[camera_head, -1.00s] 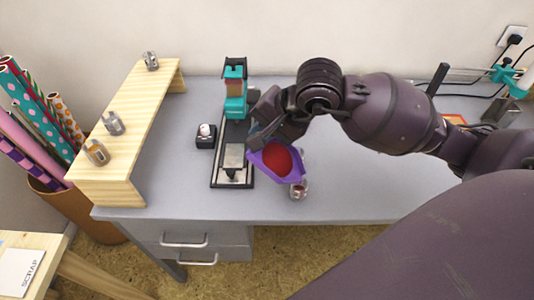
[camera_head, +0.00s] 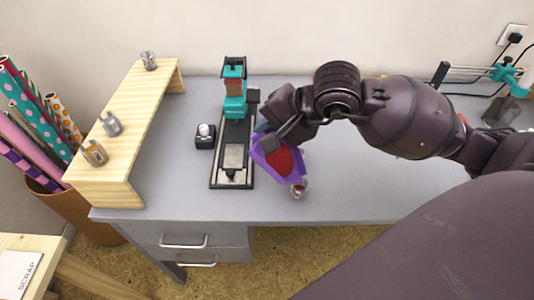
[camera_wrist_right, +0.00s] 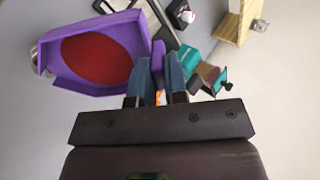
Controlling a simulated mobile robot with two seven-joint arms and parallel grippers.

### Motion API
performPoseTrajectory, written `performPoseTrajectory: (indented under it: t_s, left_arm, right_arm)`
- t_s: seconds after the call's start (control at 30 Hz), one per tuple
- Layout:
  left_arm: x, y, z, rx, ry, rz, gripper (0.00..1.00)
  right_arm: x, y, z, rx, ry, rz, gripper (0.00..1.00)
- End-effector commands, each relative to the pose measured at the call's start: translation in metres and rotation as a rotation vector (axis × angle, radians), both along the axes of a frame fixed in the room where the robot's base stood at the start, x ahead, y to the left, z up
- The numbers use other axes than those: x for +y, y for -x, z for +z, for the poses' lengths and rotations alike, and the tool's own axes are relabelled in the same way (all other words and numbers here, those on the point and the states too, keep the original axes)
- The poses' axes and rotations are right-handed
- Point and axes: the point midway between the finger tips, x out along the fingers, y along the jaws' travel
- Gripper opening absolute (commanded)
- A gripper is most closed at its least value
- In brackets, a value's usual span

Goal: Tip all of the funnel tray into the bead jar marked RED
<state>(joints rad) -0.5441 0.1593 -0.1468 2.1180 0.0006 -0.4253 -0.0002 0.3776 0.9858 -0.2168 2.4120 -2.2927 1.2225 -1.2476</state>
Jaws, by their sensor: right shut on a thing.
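The purple funnel tray (camera_head: 293,177) hangs over the front of the desk with a red heap inside. In the right wrist view the tray (camera_wrist_right: 60,85) shows its red load spread over the floor. My right gripper (camera_head: 268,139) is shut on the tray's purple handle, between the blue fingers (camera_wrist_right: 160,82) in the wrist view. A small glass jar (camera_head: 299,189) with reddish contents stands at the tray's front edge, below it. Its marking cannot be read. A bit of a jar (camera_wrist_right: 36,56) shows past the tray's far end. My left gripper is not in view.
A black and teal press (camera_head: 235,106) stands left of the tray, with a small black block (camera_head: 205,136) beside it. A wooden riser (camera_head: 128,125) at the left bears several small jars. The desk (camera_head: 370,185) is clear right of the jar.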

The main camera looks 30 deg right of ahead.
Motion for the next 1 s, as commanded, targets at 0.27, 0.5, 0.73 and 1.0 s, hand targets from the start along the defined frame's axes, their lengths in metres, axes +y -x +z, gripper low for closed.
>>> performPoseTrajectory:
  t_s: [0.27, 0.5, 0.73, 1.0]
  left_arm:
    - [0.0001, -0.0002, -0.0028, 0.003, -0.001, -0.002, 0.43]
    - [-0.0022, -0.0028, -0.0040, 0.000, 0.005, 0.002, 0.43]
    - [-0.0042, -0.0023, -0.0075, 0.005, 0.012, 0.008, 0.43]
    - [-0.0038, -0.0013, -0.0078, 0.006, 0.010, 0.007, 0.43]
  right_arm:
    - [-0.0023, 0.0034, 0.0028, -0.026, -0.018, 0.001, 0.00]
    - [-0.0044, 0.0064, 0.0022, -0.038, -0.029, 0.000, 0.00]
    - [-0.0080, 0.0114, 0.0062, -0.079, -0.058, 0.001, 0.00]
    - [-0.0085, 0.0119, 0.0072, -0.085, -0.063, 0.001, 0.00]
